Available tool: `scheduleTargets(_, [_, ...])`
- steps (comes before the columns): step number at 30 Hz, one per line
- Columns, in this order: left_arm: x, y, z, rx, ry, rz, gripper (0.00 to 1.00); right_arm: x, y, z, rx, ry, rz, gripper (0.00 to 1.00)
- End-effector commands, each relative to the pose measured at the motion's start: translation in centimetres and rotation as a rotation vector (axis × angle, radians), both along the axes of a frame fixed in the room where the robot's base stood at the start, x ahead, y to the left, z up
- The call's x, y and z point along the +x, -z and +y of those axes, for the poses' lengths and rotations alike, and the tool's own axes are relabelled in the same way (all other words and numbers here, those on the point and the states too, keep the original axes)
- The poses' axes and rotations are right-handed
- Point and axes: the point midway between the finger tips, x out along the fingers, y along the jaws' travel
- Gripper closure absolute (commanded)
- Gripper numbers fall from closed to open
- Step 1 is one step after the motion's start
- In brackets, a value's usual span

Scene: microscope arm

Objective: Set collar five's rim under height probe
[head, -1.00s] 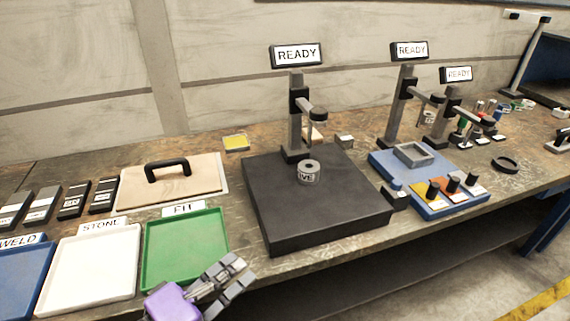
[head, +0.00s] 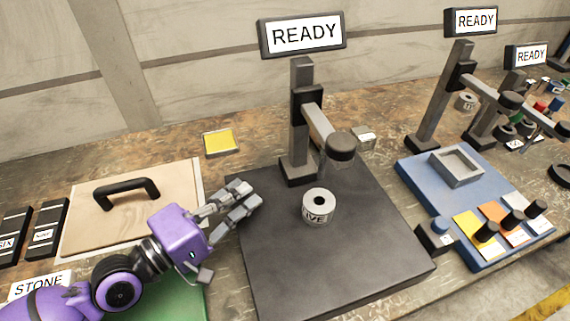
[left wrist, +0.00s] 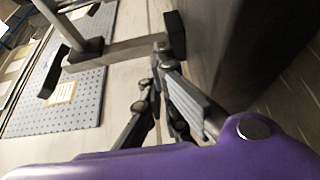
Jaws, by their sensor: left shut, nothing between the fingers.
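Collar five (head: 318,208), a short grey-white cylinder with a hole in its top and the letters "IVE" on its side, stands upright on the dark square plate (head: 330,265). The height probe (head: 341,150) hangs from a stand at the back of the plate, behind and slightly right of the collar in the picture. The probe's exact height over the plate is hard to tell. My left gripper (head: 245,194) is shut and empty at the plate's left edge, left of the collar and apart from it. In the left wrist view its fingers (left wrist: 160,80) show, but no collar. My right gripper is not seen.
A READY sign (head: 302,34) tops the probe stand. A wooden board with a black handle (head: 127,193) and a yellow pad (head: 221,142) lie to the left. A blue fixture (head: 430,185) with coloured buttons stands right. The plate's front is clear.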

Motion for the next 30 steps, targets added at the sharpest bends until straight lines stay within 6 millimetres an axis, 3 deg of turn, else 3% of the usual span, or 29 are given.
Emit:
scheduleTargets(5, [1.5,-0.5,-1.6,-0.004,-0.001,-0.005,1.0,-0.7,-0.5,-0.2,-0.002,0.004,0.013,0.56])
scheduleTargets(16, [7.0,-0.5,-7.1,-0.003,0.001,-0.006,1.0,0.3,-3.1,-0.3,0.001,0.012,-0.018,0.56])
scheduleTargets(22, [4.2,-0.4,-8.2,-0.002,0.001,-0.002,1.0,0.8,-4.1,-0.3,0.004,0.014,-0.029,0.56])
scheduleTargets(30, [3.1,-0.1,-8.7,0.001,0.001,-0.002,1.0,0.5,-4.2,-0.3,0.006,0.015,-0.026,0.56])
